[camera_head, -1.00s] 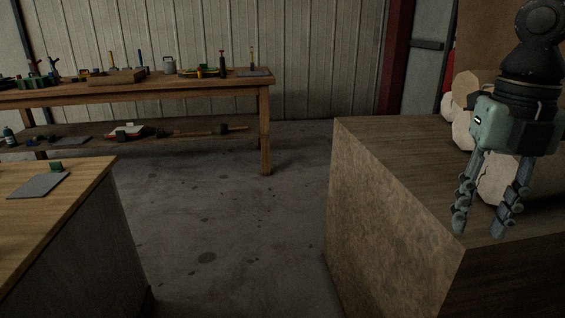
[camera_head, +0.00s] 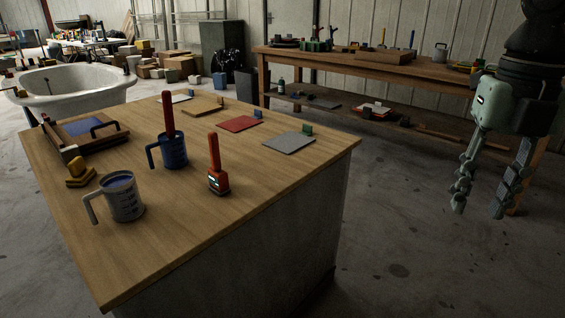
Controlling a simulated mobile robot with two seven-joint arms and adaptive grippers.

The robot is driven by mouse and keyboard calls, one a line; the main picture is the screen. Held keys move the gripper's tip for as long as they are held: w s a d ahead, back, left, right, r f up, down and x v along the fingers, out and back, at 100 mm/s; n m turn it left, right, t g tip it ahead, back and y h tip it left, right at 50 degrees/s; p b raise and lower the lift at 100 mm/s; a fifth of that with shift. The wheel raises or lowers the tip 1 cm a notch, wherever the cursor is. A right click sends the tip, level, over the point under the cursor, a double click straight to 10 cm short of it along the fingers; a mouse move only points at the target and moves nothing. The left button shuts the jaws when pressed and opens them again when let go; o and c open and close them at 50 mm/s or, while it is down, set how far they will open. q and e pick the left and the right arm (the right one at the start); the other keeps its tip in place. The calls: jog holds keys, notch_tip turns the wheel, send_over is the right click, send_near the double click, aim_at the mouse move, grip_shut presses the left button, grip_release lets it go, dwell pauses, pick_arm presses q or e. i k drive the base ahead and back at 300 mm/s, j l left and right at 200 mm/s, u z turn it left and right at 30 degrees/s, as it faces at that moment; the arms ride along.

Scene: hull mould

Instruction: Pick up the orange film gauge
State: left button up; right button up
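An orange tool with a red upright handle and a small pale panel on its base, which looks like the orange film gauge (camera_head: 218,182), stands on the near wooden-topped bench (camera_head: 180,245), right of its middle. Nothing holds it. My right gripper (camera_head: 478,211) hangs at the right of the view with its fingers pointing down and spread apart. It is open and empty, over the floor and well to the right of the gauge and the bench. My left gripper is not in view.
Near the gauge stand a grey measuring jug (camera_head: 124,200), a blue mug (camera_head: 173,150) with a red-handled tool, and a yellow block (camera_head: 80,175). A red plate (camera_head: 240,123) and a grey plate (camera_head: 290,142) lie behind. Floor (camera_head: 400,230) between bench and gripper is clear.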

aim_at(218, 178)
jog(key=i+l+u, duration=0.15)
jog(key=u, duration=0.35)
jog(key=i+l+u, duration=0.1)
jog(key=u, duration=0.35)
jog(key=i+l+u, duration=0.1)
jog(key=l+u, duration=0.2)
jog(key=u, duration=0.2)
jog(key=l+u, duration=0.3)
jog(key=i+l+u, duration=0.1)
jog(key=l+u, duration=0.2)
